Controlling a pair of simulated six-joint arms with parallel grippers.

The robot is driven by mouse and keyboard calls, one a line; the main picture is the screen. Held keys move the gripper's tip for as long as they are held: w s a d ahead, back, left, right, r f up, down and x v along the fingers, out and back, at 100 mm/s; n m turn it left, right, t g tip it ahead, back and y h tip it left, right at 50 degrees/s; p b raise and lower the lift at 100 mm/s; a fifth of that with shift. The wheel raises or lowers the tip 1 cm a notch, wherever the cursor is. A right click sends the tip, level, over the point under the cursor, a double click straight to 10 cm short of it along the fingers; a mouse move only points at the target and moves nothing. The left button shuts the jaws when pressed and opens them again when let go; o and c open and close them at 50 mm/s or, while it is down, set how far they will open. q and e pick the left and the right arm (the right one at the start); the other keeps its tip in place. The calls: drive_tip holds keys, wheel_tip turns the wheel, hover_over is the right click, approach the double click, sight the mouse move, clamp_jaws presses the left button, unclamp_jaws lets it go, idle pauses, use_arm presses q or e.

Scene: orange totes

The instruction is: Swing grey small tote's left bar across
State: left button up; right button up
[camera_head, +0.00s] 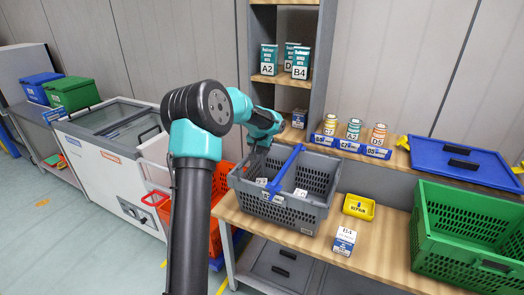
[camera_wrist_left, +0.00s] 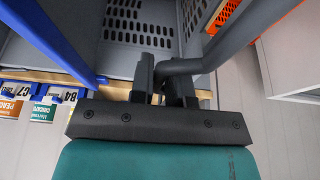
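The grey small tote (camera_head: 318,212) stands on the wooden bench in the head view, with a few small items inside. A blue bar (camera_head: 286,166) lies across its top; it also shows at the left of the left wrist view (camera_wrist_left: 62,42). My left gripper (camera_head: 258,146) is at the tote's far left rim. In the left wrist view its fingers (camera_wrist_left: 161,85) are close together around a bent dark grey bar (camera_wrist_left: 225,45), which I take as the left bar. The bar runs to the upper right, along the tote's left side. My right gripper is not in view.
A green crate (camera_head: 440,262), yellow tray (camera_head: 358,206), and B4 box (camera_head: 344,241) are right of the tote. Labelled cans (camera_head: 354,130) and a blue lid (camera_head: 465,162) lie behind. Orange totes (camera_head: 216,228) stand left, below bench height.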

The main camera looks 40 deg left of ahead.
use_arm(q)
drive_tip(key=shift+w+d+f, duration=0.1)
drive_tip(key=shift+d+f, duration=0.55)
drive_tip(key=shift+f, duration=0.1)
drive_tip(key=shift+w+d+f, duration=0.2)
drive_tip(key=shift+d+f, duration=0.25)
drive_tip(key=shift+f, duration=0.35)
drive_tip(key=o, duration=1)
drive_tip(key=shift+r, duration=0.1)
drive_tip(key=shift+r, duration=0.2)
wheel_tip(320, 180, up, 10)
drive_tip(key=shift+f, duration=0.15)
idle(0.4)
